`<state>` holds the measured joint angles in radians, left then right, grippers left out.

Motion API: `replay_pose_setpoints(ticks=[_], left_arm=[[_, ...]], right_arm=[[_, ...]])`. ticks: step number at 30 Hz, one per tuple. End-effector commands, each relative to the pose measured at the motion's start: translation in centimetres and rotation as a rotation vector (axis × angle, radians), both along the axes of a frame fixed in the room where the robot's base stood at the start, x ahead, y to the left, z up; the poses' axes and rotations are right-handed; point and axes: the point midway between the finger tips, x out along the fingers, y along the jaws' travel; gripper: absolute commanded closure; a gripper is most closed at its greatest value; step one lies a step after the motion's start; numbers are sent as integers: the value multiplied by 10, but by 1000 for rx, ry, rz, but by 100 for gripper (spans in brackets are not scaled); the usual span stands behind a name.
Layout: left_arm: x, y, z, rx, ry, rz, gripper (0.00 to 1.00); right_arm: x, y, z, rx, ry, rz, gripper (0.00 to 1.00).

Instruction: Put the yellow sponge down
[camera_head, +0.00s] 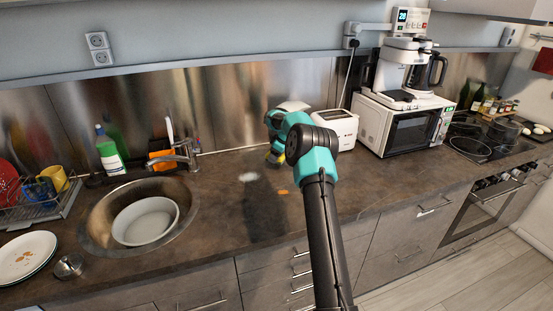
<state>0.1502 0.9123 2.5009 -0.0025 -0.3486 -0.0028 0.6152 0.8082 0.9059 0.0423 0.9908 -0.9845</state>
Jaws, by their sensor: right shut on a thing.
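My right arm reaches in from the bottom over the brown countertop (225,215). My right gripper (275,155) is above or near the back of the counter, left of the toaster, mostly hidden behind my own wrist. It is shut on the yellow sponge (281,158), of which only a small yellow patch shows at the gripper's tip. I cannot tell whether the sponge touches the counter. My left gripper is not in view.
A round sink with a white bowl (145,221) is at the left, beside a dish rack (42,205). A white toaster (335,128) and microwave (402,123) stand to the right. A small orange item (283,192) lies on the counter. Counter between sink and toaster is mostly clear.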

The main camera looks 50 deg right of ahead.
Motion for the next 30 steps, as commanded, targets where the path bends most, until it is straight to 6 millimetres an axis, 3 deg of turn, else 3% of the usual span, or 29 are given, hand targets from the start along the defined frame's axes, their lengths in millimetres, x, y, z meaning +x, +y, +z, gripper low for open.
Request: replay_pose_setpoints(ticks=[12,30], left_arm=[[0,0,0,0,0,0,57],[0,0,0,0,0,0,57]], right_arm=[[21,-25,-4,-1,-1,-2,65],[25,-30,-4,-1,0,-1,65]])
